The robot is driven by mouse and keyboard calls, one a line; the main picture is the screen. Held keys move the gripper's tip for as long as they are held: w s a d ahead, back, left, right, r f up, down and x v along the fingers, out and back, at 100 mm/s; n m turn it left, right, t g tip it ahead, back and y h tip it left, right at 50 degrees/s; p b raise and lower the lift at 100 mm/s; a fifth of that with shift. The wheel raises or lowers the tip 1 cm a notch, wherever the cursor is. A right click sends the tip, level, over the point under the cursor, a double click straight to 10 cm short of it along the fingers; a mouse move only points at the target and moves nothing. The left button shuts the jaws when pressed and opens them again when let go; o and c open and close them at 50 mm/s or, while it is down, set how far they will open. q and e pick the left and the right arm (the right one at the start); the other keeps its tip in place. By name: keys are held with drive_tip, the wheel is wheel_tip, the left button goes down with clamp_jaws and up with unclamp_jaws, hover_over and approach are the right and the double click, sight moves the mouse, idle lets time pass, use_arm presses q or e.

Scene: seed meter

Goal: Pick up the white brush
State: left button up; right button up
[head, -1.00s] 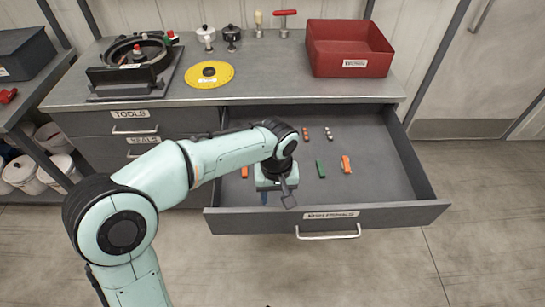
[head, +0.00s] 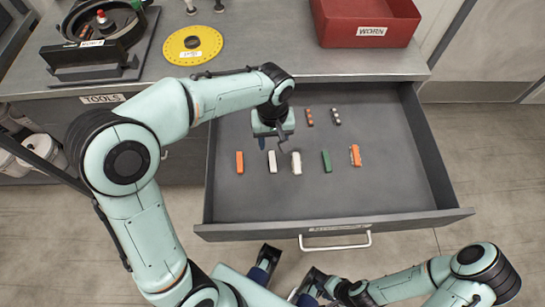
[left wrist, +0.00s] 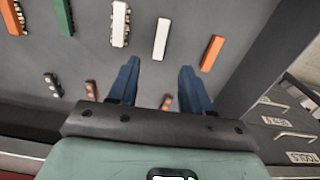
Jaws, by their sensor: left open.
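The white brush (head: 296,163) lies in the open drawer, between a plain white piece and a green piece. In the left wrist view the white brush (left wrist: 120,24) shows bristles along its edges. My left gripper (head: 272,138) is open and empty above the drawer, on the far side of the row, pointing down. In the left wrist view its two blue fingers (left wrist: 158,68) are apart, with the plain white piece (left wrist: 161,38) past the gap and the brush to its left. My right arm shows low in the head view; its gripper (head: 288,275) is partly cut off there.
The drawer (head: 390,197) also holds an orange piece (head: 240,161), a green piece (head: 326,161), an orange brush (head: 355,155) and beaded pieces (head: 309,116). The drawer's walls surround them. A red bin (head: 335,30) and a yellow disc (head: 192,45) stand on the counter.

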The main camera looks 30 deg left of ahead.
sight(273, 160)
use_arm(q)
wheel_tip(273, 160, down, 10)
drive_tip(key=shift+f+b, duration=0.15)
drive_tip(key=shift+b, duration=0.7)
clamp_jaws()
